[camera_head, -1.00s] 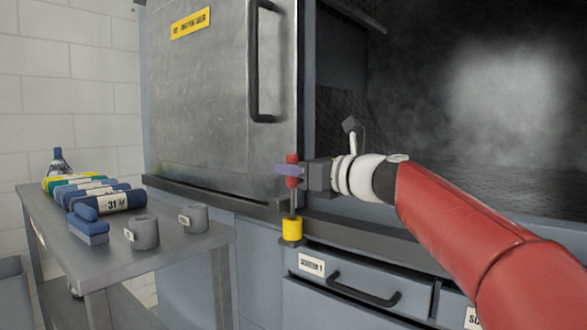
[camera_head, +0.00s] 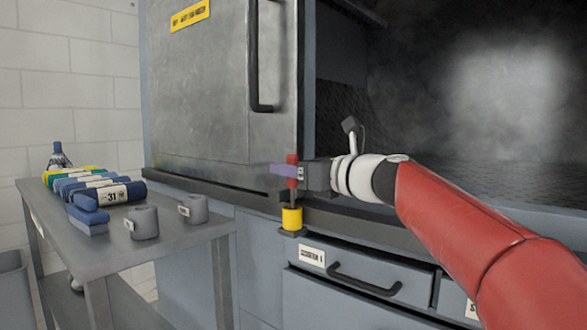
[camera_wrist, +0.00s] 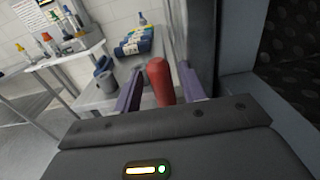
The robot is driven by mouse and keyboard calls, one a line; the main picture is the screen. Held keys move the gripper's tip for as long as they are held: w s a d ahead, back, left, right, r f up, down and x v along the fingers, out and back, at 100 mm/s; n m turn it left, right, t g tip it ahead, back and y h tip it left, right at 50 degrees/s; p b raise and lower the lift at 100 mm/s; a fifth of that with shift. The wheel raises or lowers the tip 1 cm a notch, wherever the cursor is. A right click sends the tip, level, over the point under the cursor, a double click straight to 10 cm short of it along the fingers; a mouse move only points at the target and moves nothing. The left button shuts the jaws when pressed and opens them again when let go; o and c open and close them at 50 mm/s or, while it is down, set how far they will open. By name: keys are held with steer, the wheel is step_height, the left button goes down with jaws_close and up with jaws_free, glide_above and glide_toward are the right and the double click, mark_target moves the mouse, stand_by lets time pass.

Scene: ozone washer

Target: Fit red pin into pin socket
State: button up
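The red pin (camera_head: 292,183) stands upright, its grey shaft running down into the top of the yellow pin socket (camera_head: 292,218) on the cabinet front. How deep the shaft sits cannot be seen. My gripper (camera_head: 283,170) is level with the red handle, its purple fingers on either side of it. In the wrist view, the red handle (camera_wrist: 159,82) stands between the two fingers (camera_wrist: 159,88) with a narrow gap on each side, so the gripper looks open around it. The socket is hidden in the wrist view.
A grey side table (camera_head: 65,228) at left holds blue packs (camera_head: 108,194), a bottle (camera_head: 58,156) and two grey cups (camera_head: 144,222). A handled metal door (camera_head: 215,105) is behind the gripper. A drawer (camera_head: 380,268) lies below right of the socket.

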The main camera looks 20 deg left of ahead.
steer(key=shift+w+d, duration=0.1)
steer(key=b+v, duration=0.1)
steer(key=v, duration=0.6)
steer(key=shift+s+d, duration=0.25)
steer(key=shift+d, duration=0.05)
steer(key=s+d+f+n+h+p, duration=0.1)
steer(key=s+d+f+n+h, duration=0.5)
steer(key=f, duration=0.6)
steer(key=s+d+f+n+h, duration=0.6)
steer(key=s+d+f+n, duration=0.3)
steer(key=s+d+f, duration=0.2)
step_height(320, 180, down, 2)
steer(key=shift+d+f+n+g+h+p, duration=0.1)
steer(key=shift+d+n+g+h+p, duration=0.25)
steer(key=shift+d, duration=0.35)
steer(key=s+d+f+n+h, duration=0.1)
steer(key=s+d+f+n, duration=0.1)
steer(key=f, duration=0.1)
steer(key=s+d+f+n+h, duration=0.1)
steer(key=s+d+f+n, duration=0.1)
steer(key=s+d+f, duration=0.1)
steer(key=s+d+f+n+h, duration=0.2)
steer(key=s+d+n, duration=0.1)
steer(key=shift+d+f+g+p, duration=0.25)
steer(key=shift+f+g+p, duration=0.05)
steer(key=shift+f+g, duration=0.1)
steer(key=shift+c, duration=0.3)
